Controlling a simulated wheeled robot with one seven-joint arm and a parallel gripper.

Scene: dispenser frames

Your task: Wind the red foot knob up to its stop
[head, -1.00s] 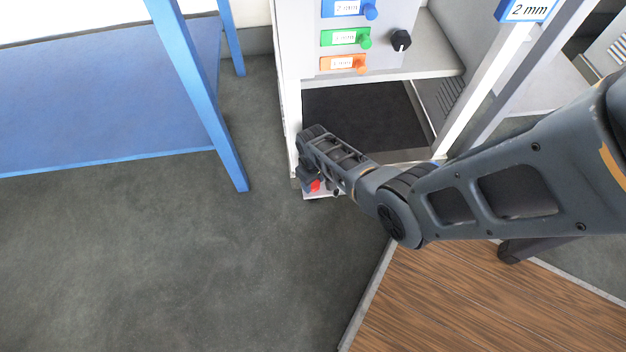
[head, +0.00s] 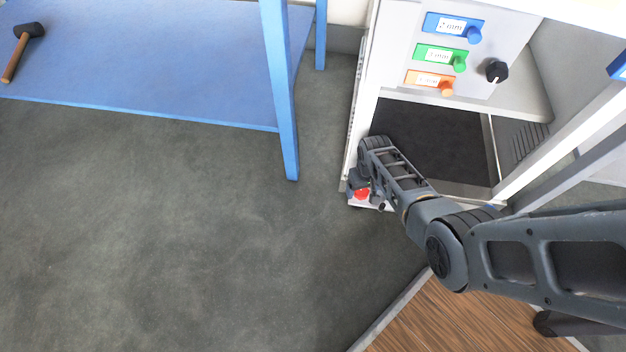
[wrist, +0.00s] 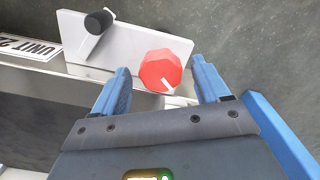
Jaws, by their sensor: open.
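The red foot knob (wrist: 161,71) sits on a pale plate (wrist: 130,42) at the foot of the dispenser frame, with a white pointer line on its face. It also shows in the head view (head: 361,194), low at the frame's front left leg, partly covered by my arm. My gripper (wrist: 166,82) is open in the wrist view. Its two blue fingers point toward the knob, one to each side, and the knob's face lies about at the tips. I cannot tell whether either finger touches it.
A black-handled lever (wrist: 98,22) stands left of the knob on the same plate, near a "UNIT" label (wrist: 28,47). Above are blue, green and orange tabs and a black knob (head: 497,71). A blue bench (head: 170,70) with a mallet (head: 22,50) stands left; floor between is clear.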

